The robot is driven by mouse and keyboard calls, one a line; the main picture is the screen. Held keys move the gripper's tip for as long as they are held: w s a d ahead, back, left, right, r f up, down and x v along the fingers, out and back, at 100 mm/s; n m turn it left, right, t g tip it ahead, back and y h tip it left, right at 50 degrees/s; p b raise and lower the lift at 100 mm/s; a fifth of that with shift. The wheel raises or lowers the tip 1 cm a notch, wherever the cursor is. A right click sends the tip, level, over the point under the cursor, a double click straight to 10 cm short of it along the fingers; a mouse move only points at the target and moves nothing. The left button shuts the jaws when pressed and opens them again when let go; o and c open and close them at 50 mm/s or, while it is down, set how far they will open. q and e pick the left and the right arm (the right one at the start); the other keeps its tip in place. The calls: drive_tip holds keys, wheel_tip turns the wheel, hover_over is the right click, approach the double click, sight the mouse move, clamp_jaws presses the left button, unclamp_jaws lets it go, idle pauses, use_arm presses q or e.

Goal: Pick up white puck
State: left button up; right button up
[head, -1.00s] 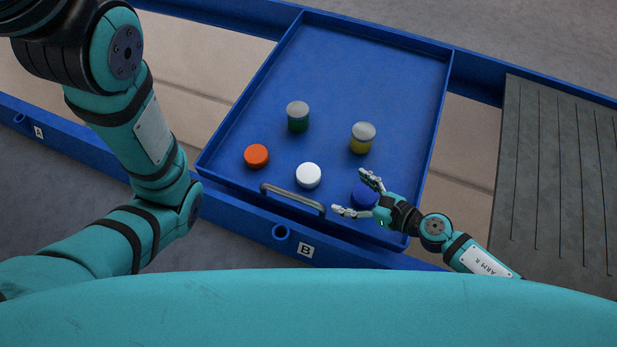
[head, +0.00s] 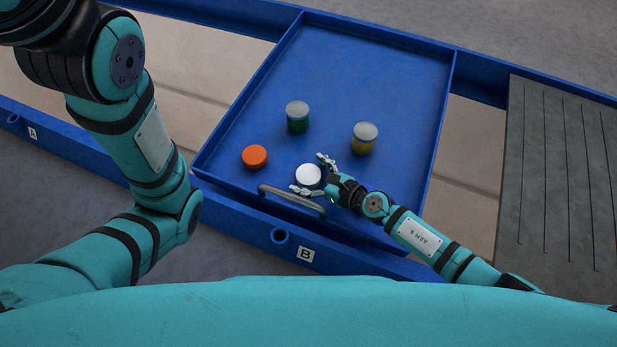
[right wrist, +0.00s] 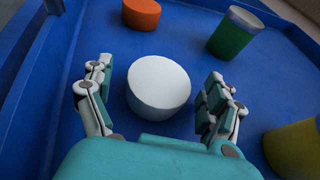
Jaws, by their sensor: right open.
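The white puck (head: 308,175) lies on the floor of the blue tray (head: 372,60), near its front handle. In the right wrist view the puck (right wrist: 158,86) sits between my right gripper's two fingers (right wrist: 158,102), with a gap on each side. My right gripper (head: 314,176) is open around the puck in the head view, one finger on its far right side and one on its near side. My left arm comes in at the left of the head view, but its gripper is out of frame.
An orange puck (head: 255,156) lies left of the white one. A green jar (head: 297,120) and a yellow jar (head: 364,142), both with grey tops, stand farther back. A grey handle (head: 291,199) runs along the tray's front. The back of the tray is clear.

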drive_tip(key=c, duration=1.4)
drive_tip(key=shift+o, duration=0.2)
